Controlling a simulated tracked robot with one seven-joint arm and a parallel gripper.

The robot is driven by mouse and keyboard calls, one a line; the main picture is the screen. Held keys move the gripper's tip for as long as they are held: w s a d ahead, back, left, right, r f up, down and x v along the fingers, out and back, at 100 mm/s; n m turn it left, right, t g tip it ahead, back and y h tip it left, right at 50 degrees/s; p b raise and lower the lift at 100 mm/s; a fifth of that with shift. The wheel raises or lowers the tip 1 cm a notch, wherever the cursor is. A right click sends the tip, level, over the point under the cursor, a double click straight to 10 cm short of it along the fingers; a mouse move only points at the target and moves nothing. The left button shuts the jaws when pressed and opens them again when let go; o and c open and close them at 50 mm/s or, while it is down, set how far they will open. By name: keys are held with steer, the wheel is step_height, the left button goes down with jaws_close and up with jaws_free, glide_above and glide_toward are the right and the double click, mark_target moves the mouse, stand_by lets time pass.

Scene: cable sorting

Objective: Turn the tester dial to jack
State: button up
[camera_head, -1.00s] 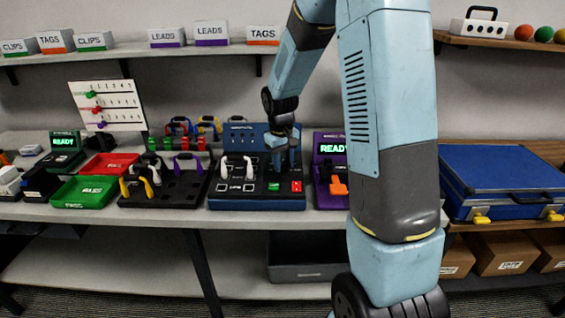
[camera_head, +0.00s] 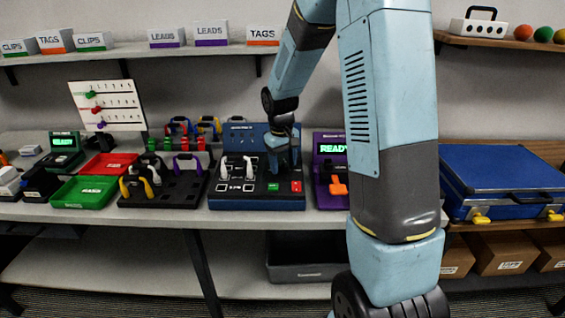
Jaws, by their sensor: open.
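The tester (camera_head: 258,202) is a dark blue box on the table with an upright blue back panel (camera_head: 238,137). White-handled parts (camera_head: 237,168) stand on its left half, and a green button (camera_head: 273,187) and a red button (camera_head: 296,186) sit at its front right. My gripper (camera_head: 281,168) points down over the right half of the tester, close above its top face, and is open. The dial is not distinguishable; my gripper covers that area. I cannot tell whether the fingers touch anything.
A purple device with a green READY screen (camera_head: 332,149) and an orange part (camera_head: 338,187) stands right of the tester. A black rack (camera_head: 180,190) with yellow and purple handles stands left, beside green (camera_head: 84,192) and red (camera_head: 108,165) trays. A blue case (camera_head: 500,170) lies far right.

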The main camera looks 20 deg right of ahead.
mark_target(281, 165)
steer(key=shift+r, duration=0.1)
step_height(281, 165, up, 14)
steer(key=shift+a+f, duration=0.25)
steer(key=shift+a, duration=0.15)
steer(key=shift+s, duration=0.1)
steer(key=s+r+m+t, duration=0.1)
steer(key=s+r, duration=0.3)
steer(key=s, duration=1)
steer(key=s+r+m+t, duration=0.2)
steer(key=s+r+t, duration=0.2)
steer(key=s, duration=1)
steer(key=shift+d+r+y, duration=0.3)
steer(key=shift+d+r, duration=0.05)
steer(key=shift+r, duration=0.25)
